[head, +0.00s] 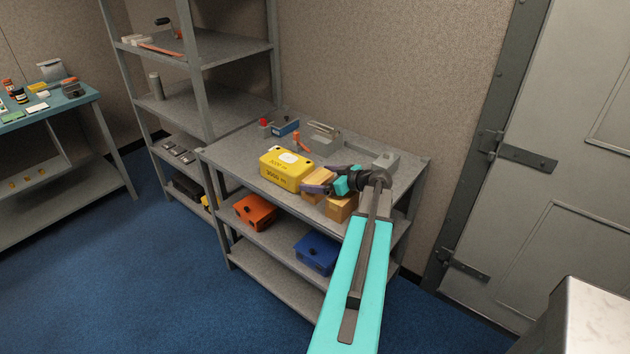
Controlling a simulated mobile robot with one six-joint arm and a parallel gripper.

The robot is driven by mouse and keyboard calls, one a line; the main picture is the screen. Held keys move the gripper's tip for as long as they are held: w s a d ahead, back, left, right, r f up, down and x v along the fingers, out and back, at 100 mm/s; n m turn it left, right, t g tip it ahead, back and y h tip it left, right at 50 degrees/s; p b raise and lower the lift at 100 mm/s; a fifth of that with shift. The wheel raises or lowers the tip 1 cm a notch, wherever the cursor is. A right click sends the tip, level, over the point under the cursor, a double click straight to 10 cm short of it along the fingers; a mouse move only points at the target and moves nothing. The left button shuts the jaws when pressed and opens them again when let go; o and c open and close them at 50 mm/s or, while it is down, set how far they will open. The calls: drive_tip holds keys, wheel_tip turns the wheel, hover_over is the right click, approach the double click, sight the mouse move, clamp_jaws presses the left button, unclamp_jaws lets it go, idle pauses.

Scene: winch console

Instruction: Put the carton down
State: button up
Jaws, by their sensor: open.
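A tan carton (341,208) sits at the front edge of the grey shelf unit's top, right of a yellow case. A second tan patch (316,179) shows just behind it; I cannot tell whether it is the same carton or another one. My gripper (322,179) is open over the tan shapes, its dark fingers pointing left. The fingers and wrist cover part of the tan surfaces, so contact between fingers and carton cannot be made out.
The yellow case (287,168) stands close left of my gripper. A blue box (285,127), a red-topped item (264,124) and a grey block (386,161) are on the same top (237,150). An orange case (255,212) and a blue case (316,253) sit on the shelf below.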

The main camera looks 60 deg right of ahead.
drive_tip(key=b+v, duration=0.3)
drive_tip(key=v, duration=0.7)
drive_tip(key=shift+s, duration=0.3)
